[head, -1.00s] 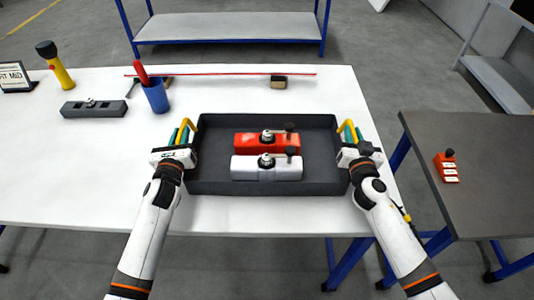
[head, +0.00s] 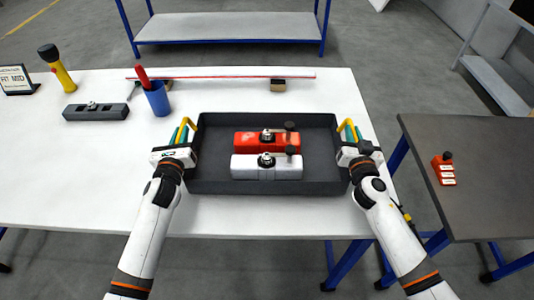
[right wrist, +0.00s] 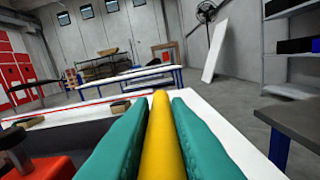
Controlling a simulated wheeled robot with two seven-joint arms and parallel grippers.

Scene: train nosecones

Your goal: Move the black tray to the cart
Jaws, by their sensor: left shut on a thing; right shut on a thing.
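The black tray (head: 210,150) is level above the middle right part of the white table (head: 60,185). A red block (head: 250,142) and a silver-white block (head: 250,168) with small fittings lie inside it. My left gripper (head: 182,134) is shut on the tray's left yellow handle. My right gripper (head: 350,134) is shut on its right yellow handle; the right wrist view shows this handle (right wrist: 161,130) between the green fingers. I cannot tell whether the tray touches the table. The dark-topped stand at right, seemingly the cart (head: 490,160), is apart from the tray.
A small red part (head: 444,165) lies on the dark top. A gap separates it from the white table.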

